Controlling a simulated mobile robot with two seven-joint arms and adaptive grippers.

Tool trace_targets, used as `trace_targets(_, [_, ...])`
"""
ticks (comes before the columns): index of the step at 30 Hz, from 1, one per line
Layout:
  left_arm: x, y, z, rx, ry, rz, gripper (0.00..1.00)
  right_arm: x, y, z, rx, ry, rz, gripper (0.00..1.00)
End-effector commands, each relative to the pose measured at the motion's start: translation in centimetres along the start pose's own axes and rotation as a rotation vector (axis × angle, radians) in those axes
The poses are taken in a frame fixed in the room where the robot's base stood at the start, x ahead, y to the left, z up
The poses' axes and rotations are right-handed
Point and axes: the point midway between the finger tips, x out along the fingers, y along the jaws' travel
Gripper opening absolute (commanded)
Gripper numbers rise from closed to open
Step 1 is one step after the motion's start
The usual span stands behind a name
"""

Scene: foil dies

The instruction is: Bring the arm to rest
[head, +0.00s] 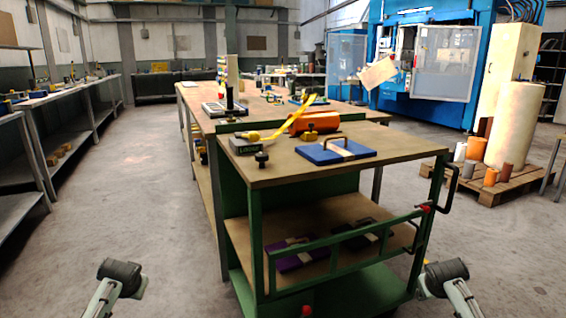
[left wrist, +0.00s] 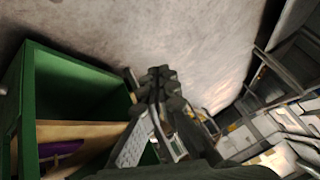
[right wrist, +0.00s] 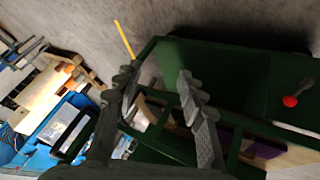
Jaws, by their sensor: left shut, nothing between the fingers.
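My left gripper (left wrist: 158,82) shows in the left wrist view with its fingers together and nothing between them. It is beside the green cart and above the bare floor. My right gripper (right wrist: 156,82) shows in the right wrist view with its fingers apart and nothing held. The green cart's frame is behind it in that view.
The green cart (head: 243,228) stands directly ahead. On its top are a blue plate with a handle (head: 335,152), an orange roll (head: 313,122) and a yellow strap (head: 285,125). Floor (head: 140,200) is clear at the left.

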Motion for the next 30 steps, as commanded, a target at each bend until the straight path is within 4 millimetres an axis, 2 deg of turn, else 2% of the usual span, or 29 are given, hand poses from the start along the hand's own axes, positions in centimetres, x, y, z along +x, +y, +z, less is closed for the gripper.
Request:
trace_targets(1, [0.1,1.3,2.3,0.011,-0.016,0.015,0.0,0.2,-1.4,2.3,-0.011,-0.015,-0.015,0.4])
trace_targets(5, [0.1,4.8,8.3,0.035,-0.057,0.059,0.0,0.1,-4.8,8.3,-0.036,-0.056,-0.057,0.4])
trace_targets(8, [-0.7,7.7,14.2,0.053,-0.099,0.1,0.0,-0.7,-7.6,14.2,-0.054,-0.098,-0.098,0.4])
trace_targets(12, [-3.5,11.5,23.5,0.069,-0.168,0.164,0.0,-3.4,-11.4,23.5,-0.07,-0.166,-0.162,0.4])
trace_targets(15, [-6.1,13.3,29.0,0.073,-0.214,0.201,0.0,-6.0,-13.2,29.0,-0.074,-0.212,-0.199,0.4])
trace_targets(18, [-8.4,14.3,33.0,0.072,-0.25,0.227,0.0,-8.2,-14.2,33.0,-0.073,-0.248,-0.224,0.4])
trace_targets(21, [-10.0,14.8,35.2,0.07,-0.272,0.241,0.0,-9.8,-14.7,35.2,-0.071,-0.269,-0.239,0.4])
trace_targets(23, [-10.5,14.9,36.0,0.069,-0.279,0.246,0.0,-10.3,-14.9,36.0,-0.07,-0.277,-0.243,0.4])
trace_targets(30, [-10.7,15.0,36.3,0.069,-0.283,0.248,0.0,-10.6,-15.0,36.3,-0.07,-0.28,-0.246,0.4])
